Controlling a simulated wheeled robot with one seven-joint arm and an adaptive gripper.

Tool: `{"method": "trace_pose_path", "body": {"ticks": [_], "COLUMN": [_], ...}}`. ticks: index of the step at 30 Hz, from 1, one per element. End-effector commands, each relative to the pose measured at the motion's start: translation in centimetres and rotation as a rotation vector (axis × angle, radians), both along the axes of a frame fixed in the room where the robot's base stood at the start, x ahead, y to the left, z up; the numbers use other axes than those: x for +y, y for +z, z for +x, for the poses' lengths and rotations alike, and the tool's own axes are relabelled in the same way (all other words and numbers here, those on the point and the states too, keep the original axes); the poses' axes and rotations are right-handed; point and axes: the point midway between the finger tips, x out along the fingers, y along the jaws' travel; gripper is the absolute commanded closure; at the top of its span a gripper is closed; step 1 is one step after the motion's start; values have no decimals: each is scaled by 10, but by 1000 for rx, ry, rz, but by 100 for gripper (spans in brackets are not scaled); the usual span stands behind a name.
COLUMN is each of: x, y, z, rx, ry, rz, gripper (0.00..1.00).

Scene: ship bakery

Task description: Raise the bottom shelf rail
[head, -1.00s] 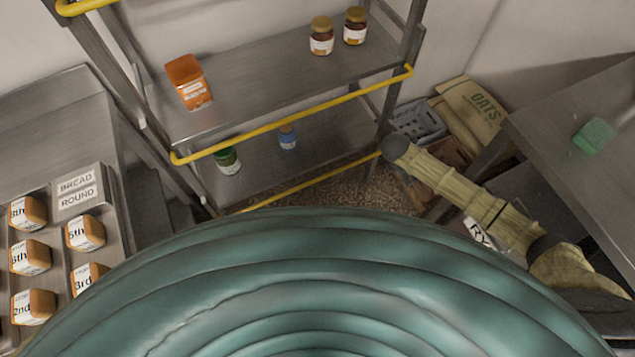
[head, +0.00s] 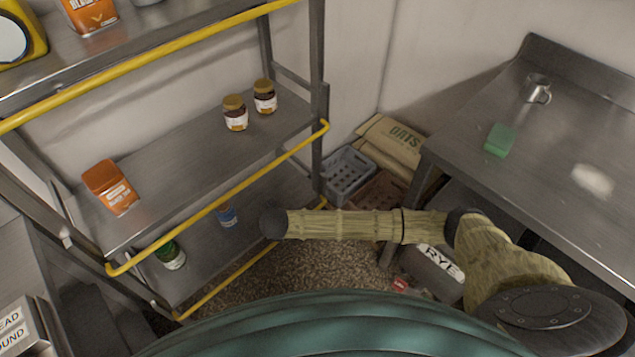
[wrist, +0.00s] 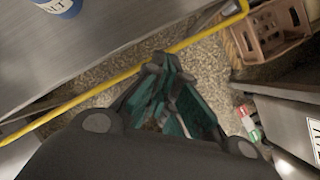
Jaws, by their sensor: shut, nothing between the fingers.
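The bottom shelf rail (head: 235,278) is a thin yellow bar slanting along the front of the lowest visible shelf (head: 205,258). The dark end of my arm overlaps the shelf's front near the rail's right part in the head view. My gripper itself is hidden there. In the wrist view my gripper (wrist: 157,64) is shut and empty, its tips pointing at the rail (wrist: 108,86). The tips overlap the rail's edge in the picture; I cannot tell whether they touch it. The rail's right end (wrist: 243,7) bends at the shelf corner.
Another yellow rail (head: 225,197) crosses above the bottom one. A blue-labelled container (head: 227,215) and a green jar (head: 170,255) stand on the bottom shelf. Crates (head: 348,172) and an oats sack (head: 392,147) lie right of the rack. A steel table (head: 570,140) stands at the right.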

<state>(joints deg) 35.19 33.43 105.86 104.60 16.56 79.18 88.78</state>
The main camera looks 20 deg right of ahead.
Motion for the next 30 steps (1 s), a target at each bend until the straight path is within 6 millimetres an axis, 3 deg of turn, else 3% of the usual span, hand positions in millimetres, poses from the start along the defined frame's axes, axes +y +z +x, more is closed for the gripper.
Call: {"method": "trace_pose_path", "body": {"ticks": [1,6,12,15,19,23,26,30], "x": [30,115,186,207,221,218,205,172], "y": [11,34,52,57,57,53,48,39], "z": [-5,-40,-99,-132,-178,-221,-252,-288], "rx": [-24,-92,-178,-219,-267,-306,-327,-342], "ry": [106,475,905,1115,1384,1650,1851,2126], "rz": [-5,-47,-125,-176,-250,-332,-399,-494], "gripper": [100,100,100,100,100,100,100,100]}}
